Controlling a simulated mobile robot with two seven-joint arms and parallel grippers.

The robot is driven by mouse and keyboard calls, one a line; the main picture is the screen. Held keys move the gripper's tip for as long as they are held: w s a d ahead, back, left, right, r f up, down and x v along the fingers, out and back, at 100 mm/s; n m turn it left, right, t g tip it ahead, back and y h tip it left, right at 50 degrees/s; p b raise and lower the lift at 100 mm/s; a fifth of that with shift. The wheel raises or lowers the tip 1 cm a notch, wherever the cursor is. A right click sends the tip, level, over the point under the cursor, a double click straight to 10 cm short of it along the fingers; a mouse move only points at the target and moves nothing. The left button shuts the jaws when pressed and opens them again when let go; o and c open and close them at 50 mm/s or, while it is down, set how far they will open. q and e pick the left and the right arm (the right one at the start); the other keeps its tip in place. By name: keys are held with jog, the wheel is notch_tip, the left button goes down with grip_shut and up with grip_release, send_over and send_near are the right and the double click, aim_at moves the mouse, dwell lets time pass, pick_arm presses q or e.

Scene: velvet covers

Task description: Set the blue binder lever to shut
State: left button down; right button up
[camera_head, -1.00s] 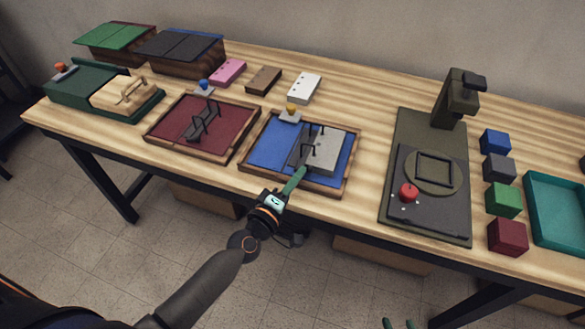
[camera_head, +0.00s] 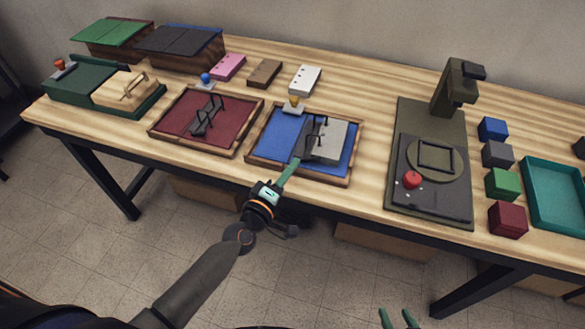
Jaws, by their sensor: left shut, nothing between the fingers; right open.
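The blue binder (camera_head: 273,134) lies open in a wooden-rimmed tray at the middle of the table's front. A grey block of sheets (camera_head: 330,141) lies on its right part, beside a dark strip with black rings (camera_head: 306,140). A yellow-orange knob (camera_head: 294,102) sits on a grey mount at its back edge; whether this is the lever is unclear. My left gripper (camera_head: 291,166) is shut, its green fingertips at the binder's front, near the dark strip's near end. Contact is unclear. My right gripper (camera_head: 400,318) is open at the bottom edge, away from the table.
A red binder (camera_head: 178,125) with a blue knob lies to the left, and a green press-like board (camera_head: 75,87) beyond it. A dark stamping device (camera_head: 430,195) stands right, then coloured blocks (camera_head: 502,184) and a teal tray (camera_head: 540,175). Three small punched blocks lie behind.

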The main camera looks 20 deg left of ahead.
pick_arm(q)
jog(key=v, duration=0.9)
jog(key=s+f+m+g+y+p, duration=0.1)
jog(key=s+f+m+g, duration=0.6)
jog(key=s+f+m, duration=0.6)
jog(key=shift+s+a+f+m+g+y, duration=0.25)
jog(key=shift+s+a+m, duration=0.2)
jog(key=shift+s+m, duration=0.35)
dwell(0.7)
